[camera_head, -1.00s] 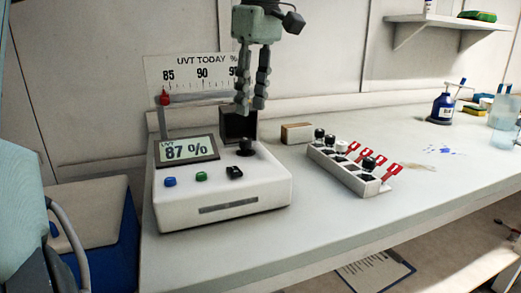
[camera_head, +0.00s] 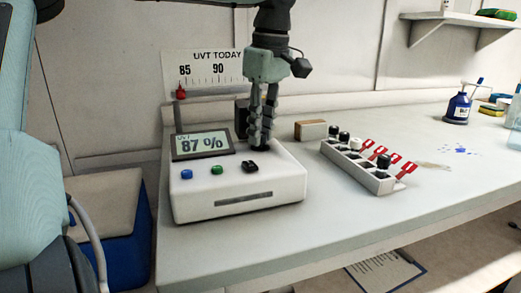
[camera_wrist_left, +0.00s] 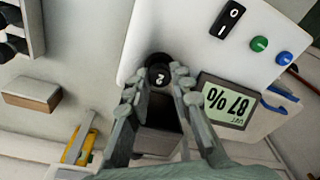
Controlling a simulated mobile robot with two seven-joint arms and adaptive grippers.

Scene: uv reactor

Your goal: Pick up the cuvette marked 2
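The cuvette marked 2 (camera_wrist_left: 159,77) shows in the left wrist view as a round black cap with a white 2 on it. It sits at the edge of the white UVT reactor (camera_head: 240,188); its body is hidden. In the head view my fingers cover the cap. My left gripper (camera_head: 261,143) points down over the back right of the reactor. In the left wrist view the left gripper (camera_wrist_left: 157,80) has its two fingertips apart, one on each side of the cap. I cannot tell whether they touch it. My right gripper is not in view.
A white rack (camera_head: 362,168) with several capped cuvettes and red tags stands right of the reactor. A small cardboard-coloured block (camera_head: 310,130) lies behind it. A blue bottle (camera_head: 457,107) stands farther right. The counter in front of the rack is clear.

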